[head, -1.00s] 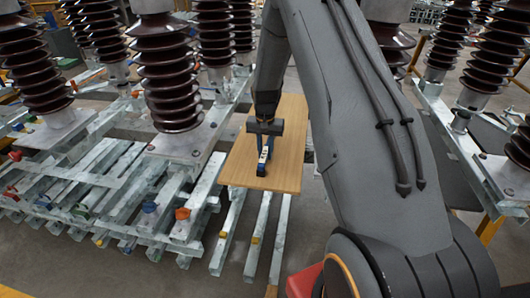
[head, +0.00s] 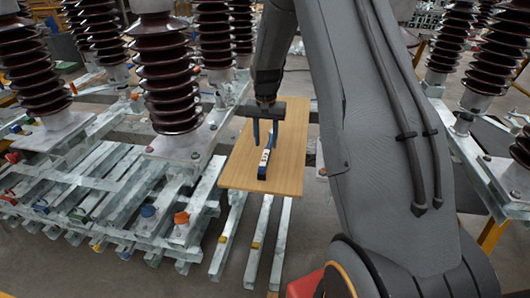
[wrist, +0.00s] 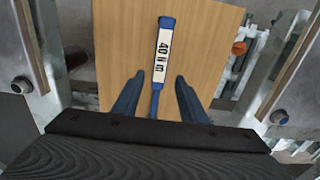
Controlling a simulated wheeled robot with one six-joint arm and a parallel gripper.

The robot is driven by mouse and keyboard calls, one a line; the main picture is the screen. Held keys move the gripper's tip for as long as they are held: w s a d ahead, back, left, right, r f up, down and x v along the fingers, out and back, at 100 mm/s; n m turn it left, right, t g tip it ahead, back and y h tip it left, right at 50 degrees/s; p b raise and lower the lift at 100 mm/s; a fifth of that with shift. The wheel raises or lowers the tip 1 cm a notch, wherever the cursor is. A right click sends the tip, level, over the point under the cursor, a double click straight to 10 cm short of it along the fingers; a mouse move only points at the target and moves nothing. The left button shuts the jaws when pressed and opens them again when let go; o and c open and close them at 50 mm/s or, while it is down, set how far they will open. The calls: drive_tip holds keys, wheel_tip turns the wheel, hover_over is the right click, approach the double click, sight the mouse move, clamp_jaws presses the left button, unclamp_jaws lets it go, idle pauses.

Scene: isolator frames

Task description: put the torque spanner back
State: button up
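The torque spanner (head: 263,168) is a slim blue tool with a white label that has black marks. It lies flat on a wooden board (head: 290,150). In the wrist view the spanner (wrist: 164,58) lies lengthwise on the board (wrist: 120,40), with its label beyond the fingertips and its thin blue part running back between them. My gripper (head: 264,141) is open, with its two blue fingers apart. In the wrist view my gripper (wrist: 158,76) has one finger on each side of the spanner, with visible gaps. The spanner's near end is hidden by the gripper body.
Tall brown ribbed insulators (head: 163,80) stand left of the board, with more at the right. Galvanised steel bars (head: 229,235) lie below and left. Orange (head: 181,218) and blue (head: 148,211) caps sit on the bars. Bare board surrounds the spanner.

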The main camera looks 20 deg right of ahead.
drive_tip(key=s+a+r+n, duration=0.2)
drive_tip(key=s+a+r, duration=0.15)
drive_tip(key=s, duration=0.25)
drive_tip(key=s+a+r+n, duration=0.1)
drive_tip(key=s+a+r, duration=0.2)
drive_tip(key=s+r, duration=0.25)
drive_tip(key=s+a+n, duration=0.2)
drive_tip(key=s, duration=0.6)
drive_tip(key=s+a+f+n, duration=0.1)
drive_tip(key=s+a, duration=0.2)
drive_tip(key=s, duration=0.6)
drive_tip(key=shift+a+n+b, duration=0.2)
drive_tip(key=shift+n+b, duration=0.2)
drive_tip(key=shift+b, duration=0.05)
drive_tip(key=shift+f, duration=0.1)
